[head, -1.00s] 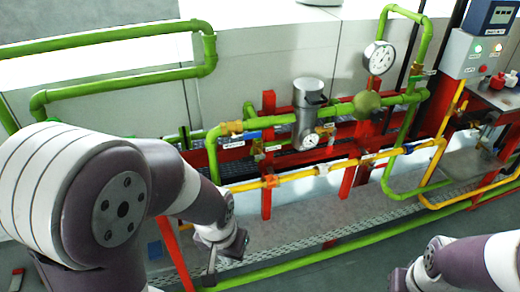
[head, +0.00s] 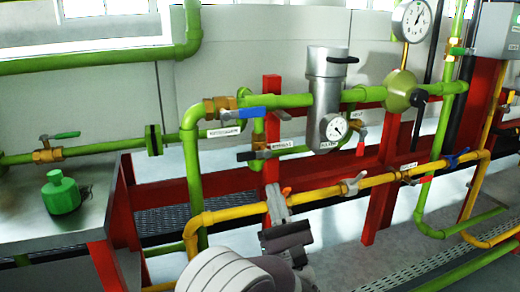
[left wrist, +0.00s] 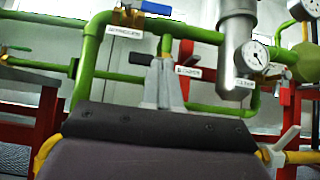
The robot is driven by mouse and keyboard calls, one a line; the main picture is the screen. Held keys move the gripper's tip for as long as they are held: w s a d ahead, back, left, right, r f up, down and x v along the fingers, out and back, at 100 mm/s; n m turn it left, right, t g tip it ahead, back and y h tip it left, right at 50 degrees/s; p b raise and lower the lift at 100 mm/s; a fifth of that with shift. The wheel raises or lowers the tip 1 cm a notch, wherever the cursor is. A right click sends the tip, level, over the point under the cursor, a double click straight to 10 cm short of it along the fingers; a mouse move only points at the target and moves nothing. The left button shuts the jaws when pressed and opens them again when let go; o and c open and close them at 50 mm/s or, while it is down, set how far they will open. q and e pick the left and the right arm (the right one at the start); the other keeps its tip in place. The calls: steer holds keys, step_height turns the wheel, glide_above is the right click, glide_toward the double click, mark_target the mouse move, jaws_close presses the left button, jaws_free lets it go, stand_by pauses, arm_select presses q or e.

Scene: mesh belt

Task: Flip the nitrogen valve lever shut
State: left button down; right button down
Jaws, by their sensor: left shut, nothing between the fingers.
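Which lever is the nitrogen one I cannot tell; the small labels are too blurred to read surely. A yellow pipe (head: 325,193) carries several valves. An orange lever (head: 286,191) shows right beside my left fingertips. Farther right are a pale grey lever (head: 353,184) and a red lever (head: 425,179). A blue lever (head: 252,113) lies along the green pipe above. My left gripper (head: 276,199) is shut and empty, pointing up in front of the yellow pipe and hiding part of it. Its fingers also show in the left wrist view (left wrist: 163,84). Contact cannot be told. My right gripper is out of view.
A grey filter cylinder (head: 326,85) with a gauge stands behind, right of my left gripper. Red frame posts (head: 271,100) and green pipes (head: 190,175) crowd the space. A steel table (head: 35,225) with a green bottle (head: 61,192) is at left.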

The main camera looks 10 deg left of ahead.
mark_target(244, 114)
arm_select(q)
steer(key=x, duration=0.4)
steer(key=s+r+x, duration=0.1)
steer(key=x, duration=0.3)
steer(key=d+r+b+x, duration=0.1)
steer(key=x, duration=0.4)
steer(key=shift+s, duration=0.4)
